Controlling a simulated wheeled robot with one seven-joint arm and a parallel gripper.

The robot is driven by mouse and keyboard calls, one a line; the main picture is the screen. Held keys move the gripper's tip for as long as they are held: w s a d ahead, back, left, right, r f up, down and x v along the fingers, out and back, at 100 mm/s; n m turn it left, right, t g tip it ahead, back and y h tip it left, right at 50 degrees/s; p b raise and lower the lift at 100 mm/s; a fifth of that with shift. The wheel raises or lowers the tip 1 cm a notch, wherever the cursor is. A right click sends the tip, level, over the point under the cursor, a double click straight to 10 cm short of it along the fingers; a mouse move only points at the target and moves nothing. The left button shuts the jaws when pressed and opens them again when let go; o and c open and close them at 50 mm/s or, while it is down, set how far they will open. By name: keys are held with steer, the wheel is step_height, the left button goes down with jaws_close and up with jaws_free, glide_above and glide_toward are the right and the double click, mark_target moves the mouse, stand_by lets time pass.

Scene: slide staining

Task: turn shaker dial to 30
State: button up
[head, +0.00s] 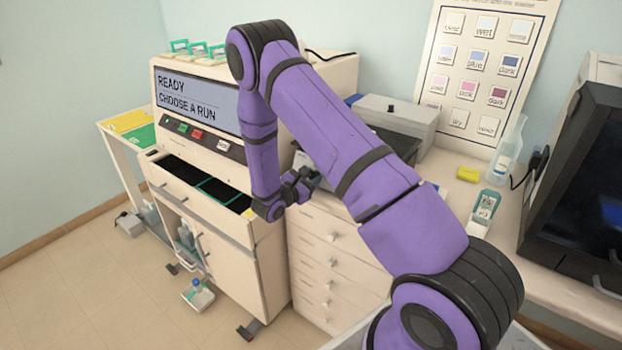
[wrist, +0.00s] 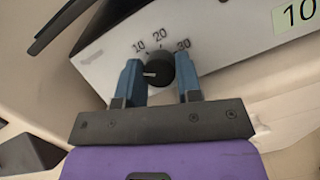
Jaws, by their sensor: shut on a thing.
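The shaker's dial (wrist: 155,71) is a round black knob on a pale front panel (wrist: 228,38) in the wrist view. The numbers 10, 20 and 30 are printed in an arc above it. Its white pointer mark faces left, below the 10. My gripper (wrist: 158,66) has its two blue fingers on either side of the knob, shut on it. In the head view my gripper (head: 305,181) is at the bench edge above the drawers. The dial is hidden there behind my purple arm.
A staining machine (head: 200,100) with a screen reading "READY CHOOSE A RUN" stands left of my gripper. White drawers (head: 325,250) are below. A grey box (head: 398,112), a yellow block (head: 468,174) and a bottle (head: 507,150) stand on the bench.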

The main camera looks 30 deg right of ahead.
steer(key=m+g, duration=0.1)
steer(key=m, duration=0.2)
steer(key=m+g, duration=0.1)
steer(key=m, duration=0.1)
steer(key=shift+w+a+r+m+g, duration=0.1)
steer(key=shift+w+m+g, duration=0.05)
steer(key=shift+m+g, duration=0.2)
steer(key=m+g+y, duration=0.1)
steer(key=m, duration=0.3)
steer(key=shift+m, duration=0.25)
steer(key=m+g+y, duration=0.1)
steer(key=m, duration=0.2)
steer(key=m+y, duration=0.1)
steer(key=m, duration=0.3)
steer(key=shift+w+r+g, duration=0.1)
steer(key=shift+r+g, duration=0.05)
steer(key=shift+g, duration=0.2)
steer(key=m+y, duration=0.1)
steer(key=m, duration=0.1)
steer(key=m+y, duration=0.1)
steer(key=m, duration=0.2)
steer(key=shift+y, duration=0.3)
steer(key=m+y, duration=0.1)
steer(key=m, duration=0.1)
steer(key=m+t, duration=0.1)
steer(key=m, duration=0.2)
steer(key=shift+r+t+y, duration=0.1)
steer(key=shift+t+y, duration=0.2)
steer(key=shift+y, duration=0.1)
steer(key=shift+m, duration=0.3)
